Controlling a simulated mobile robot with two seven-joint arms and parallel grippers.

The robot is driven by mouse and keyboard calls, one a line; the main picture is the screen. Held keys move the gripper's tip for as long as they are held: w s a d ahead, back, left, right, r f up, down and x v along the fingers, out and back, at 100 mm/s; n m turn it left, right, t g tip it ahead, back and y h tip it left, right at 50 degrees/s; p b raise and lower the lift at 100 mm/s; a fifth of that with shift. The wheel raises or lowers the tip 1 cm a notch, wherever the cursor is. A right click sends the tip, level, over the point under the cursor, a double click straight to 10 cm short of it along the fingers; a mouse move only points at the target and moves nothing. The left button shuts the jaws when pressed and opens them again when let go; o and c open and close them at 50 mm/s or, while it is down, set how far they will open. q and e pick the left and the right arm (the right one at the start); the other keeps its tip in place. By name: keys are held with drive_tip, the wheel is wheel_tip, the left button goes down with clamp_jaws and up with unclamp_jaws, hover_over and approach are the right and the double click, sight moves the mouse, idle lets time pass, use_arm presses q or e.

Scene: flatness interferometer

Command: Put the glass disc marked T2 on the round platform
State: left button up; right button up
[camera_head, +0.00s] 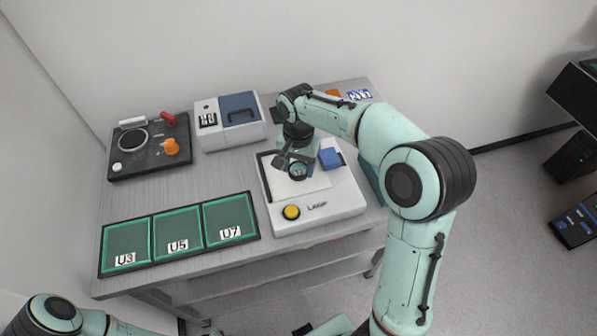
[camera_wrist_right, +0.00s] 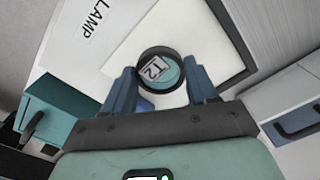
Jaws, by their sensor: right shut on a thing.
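The glass disc marked T2 (camera_wrist_right: 161,70) is round with a dark rim, and its label appears upside down in the right wrist view. It also shows in the head view (camera_head: 297,171), over the white plate of the lamp box. My right gripper (camera_wrist_right: 163,88) is shut on this disc, with a blue finger on each side. I cannot tell whether the disc touches the plate. A dark panel (camera_head: 165,158) at the back left bears a round grey area with a black ring (camera_head: 132,140), which may be the round platform. My left gripper is out of view.
The white lamp box (camera_head: 340,200) has a yellow button (camera_head: 291,212) and a blue block (camera_head: 330,158). Green trays marked U3, U5 and U7 (camera_head: 178,264) line the front left. A grey-and-blue case (camera_head: 229,142) stands behind. An orange knob (camera_head: 171,147) rises from the panel. Bare table lies between.

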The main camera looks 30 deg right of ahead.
sight(299, 169)
drive_tip(key=shift+f, duration=1.45)
drive_tip(key=shift+f, duration=0.2)
drive_tip(key=o, duration=1.1)
drive_tip(key=shift+r, duration=0.15)
